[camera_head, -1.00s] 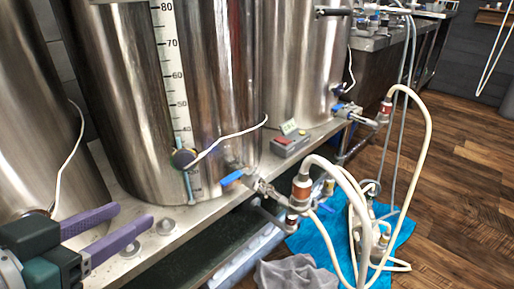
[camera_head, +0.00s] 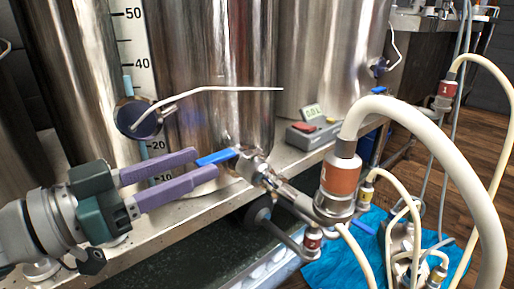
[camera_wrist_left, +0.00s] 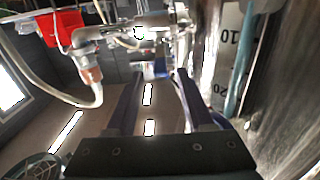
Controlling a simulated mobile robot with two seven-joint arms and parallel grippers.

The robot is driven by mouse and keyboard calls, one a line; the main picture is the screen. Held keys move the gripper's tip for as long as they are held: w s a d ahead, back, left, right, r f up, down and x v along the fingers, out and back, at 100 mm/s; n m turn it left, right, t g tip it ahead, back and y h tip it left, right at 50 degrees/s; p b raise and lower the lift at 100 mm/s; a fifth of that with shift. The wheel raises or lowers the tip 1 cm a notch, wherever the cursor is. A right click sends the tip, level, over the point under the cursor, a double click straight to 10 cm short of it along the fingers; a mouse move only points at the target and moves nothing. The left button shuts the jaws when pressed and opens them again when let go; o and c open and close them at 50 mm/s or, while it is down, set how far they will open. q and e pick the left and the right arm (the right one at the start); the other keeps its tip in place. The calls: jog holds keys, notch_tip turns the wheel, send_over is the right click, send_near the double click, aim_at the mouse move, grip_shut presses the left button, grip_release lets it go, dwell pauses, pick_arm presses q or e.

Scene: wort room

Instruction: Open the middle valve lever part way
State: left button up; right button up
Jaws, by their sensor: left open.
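The middle valve's blue lever (camera_head: 219,156) points left from the metal valve (camera_head: 252,164) at the foot of the middle steel tank (camera_head: 225,75). My left gripper (camera_head: 207,164) is open, its two purple fingers pointing right. The fingertips are at the lever's free end, one above and one below it in the picture. I cannot tell whether they touch it. In the left wrist view the fingers reach up toward the valve (camera_wrist_left: 155,20), with the lever (camera_wrist_left: 157,68) small between them. My right gripper is not in view.
A thick cream hose with a copper-coloured coupling (camera_head: 340,176) rises right of the valve. A red-and-grey box (camera_head: 312,134) stands on the steel ledge. A gauge with a white probe (camera_head: 138,118) is above my left gripper. A blue cloth (camera_head: 340,262) and hoses lie on the floor.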

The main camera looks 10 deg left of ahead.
aim_at(231, 156)
pick_arm(q)
jog(key=shift+b+x, duration=0.5)
jog(key=shift+x, duration=1.65)
grip_shut()
